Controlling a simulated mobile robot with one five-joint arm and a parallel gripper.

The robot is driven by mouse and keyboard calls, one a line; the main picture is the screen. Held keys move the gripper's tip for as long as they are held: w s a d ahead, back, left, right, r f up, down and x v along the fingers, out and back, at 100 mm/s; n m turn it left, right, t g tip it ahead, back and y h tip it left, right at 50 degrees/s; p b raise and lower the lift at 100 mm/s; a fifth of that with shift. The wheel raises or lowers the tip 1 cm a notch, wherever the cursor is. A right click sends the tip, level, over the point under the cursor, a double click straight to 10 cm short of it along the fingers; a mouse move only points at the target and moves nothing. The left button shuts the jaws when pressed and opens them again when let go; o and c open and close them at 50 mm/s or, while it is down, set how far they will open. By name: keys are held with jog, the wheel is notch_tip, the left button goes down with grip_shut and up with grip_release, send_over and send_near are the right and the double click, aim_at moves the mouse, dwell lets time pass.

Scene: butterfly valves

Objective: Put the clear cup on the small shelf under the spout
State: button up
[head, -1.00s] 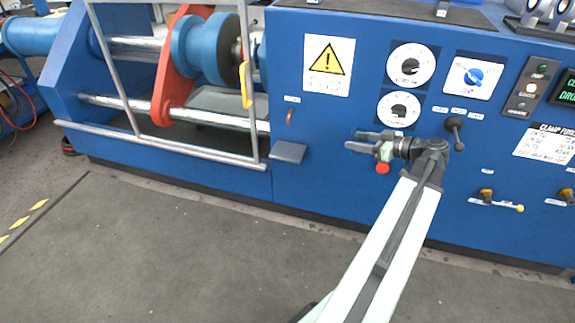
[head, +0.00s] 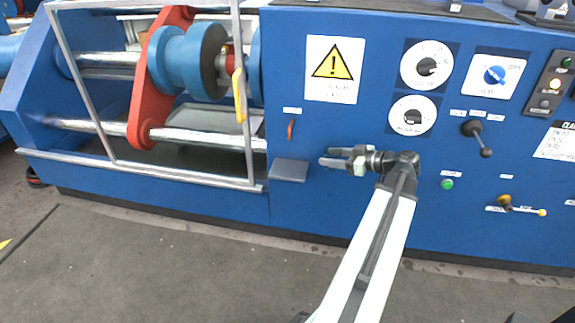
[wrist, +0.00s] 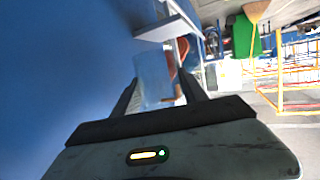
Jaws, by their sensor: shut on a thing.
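My gripper (head: 328,157) is in front of the blue machine panel, just to the right of the small grey shelf (head: 289,171) and slightly higher in the head view. The orange-red spout (head: 291,129) is on the panel above the shelf. In the wrist view my gripper (wrist: 160,95) is shut on the clear cup (wrist: 154,78), a pale see-through shape between the two dark fingers. The cup is hard to make out in the head view.
The blue machine (head: 330,215) stands close along the arm. A black-knobbed lever (head: 477,138) is to the right of my wrist. A metal guard rail (head: 150,172) and a yellow handle (head: 240,95) are left of the shelf. The grey floor in front is clear.

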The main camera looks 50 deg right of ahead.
jog(key=w+a, duration=0.1)
jog(key=w, duration=0.3)
jog(key=w+a+f+b, duration=0.1)
jog(key=w+a, duration=0.1)
jog(key=w, duration=0.3)
jog(key=w+a, duration=0.2)
jog(key=w, duration=0.3)
jog(key=shift+a+f, duration=0.25)
notch_tip(320, 180, down, 4)
jog(key=b, duration=0.4)
jog(key=shift+r, duration=0.25)
jog(key=shift+f, duration=0.25)
jog(key=o, duration=1.1)
jog(key=shift+c, duration=0.2)
jog(key=shift+r, duration=0.1)
jog(key=shift+r, duration=0.2)
jog(key=p+v, duration=0.3)
jog(key=v, duration=0.9)
jog(key=shift+p, duration=0.35)
